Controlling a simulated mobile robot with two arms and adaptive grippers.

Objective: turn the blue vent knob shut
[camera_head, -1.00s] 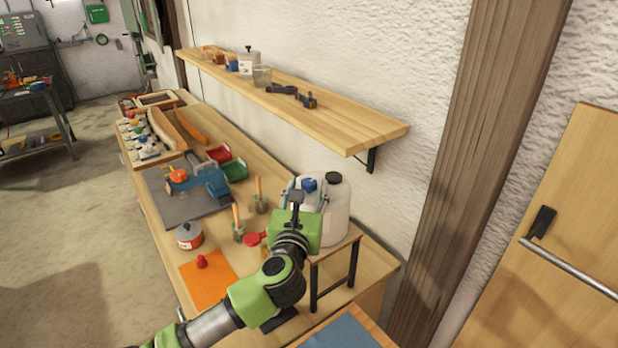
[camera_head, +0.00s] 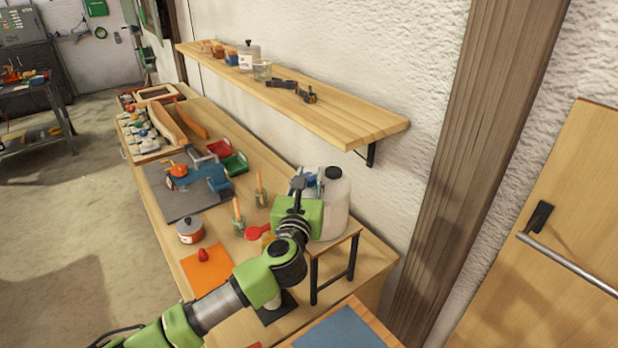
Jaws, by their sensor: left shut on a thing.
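A white container (camera_head: 335,205) with a black cap (camera_head: 333,173) stands on a small wooden stand (camera_head: 345,243) at the near right of the bench. The blue vent knob (camera_head: 309,181) is on the container's top, left of the black cap, and mostly hidden. My left gripper (camera_head: 308,180) reaches over the container from the near side with its fingers around the knob, shut on it. My gripper's green body hides part of the container. How far the knob is turned cannot be told. My right gripper is not in view.
A wooden shelf (camera_head: 350,127) with jars and clamps hangs on the wall above. The bench holds a lidded pot (camera_head: 189,231), an orange mat (camera_head: 205,270), a red funnel-like item (camera_head: 257,232) and a blue clamp tool (camera_head: 200,178). A wooden post (camera_head: 465,170) stands right.

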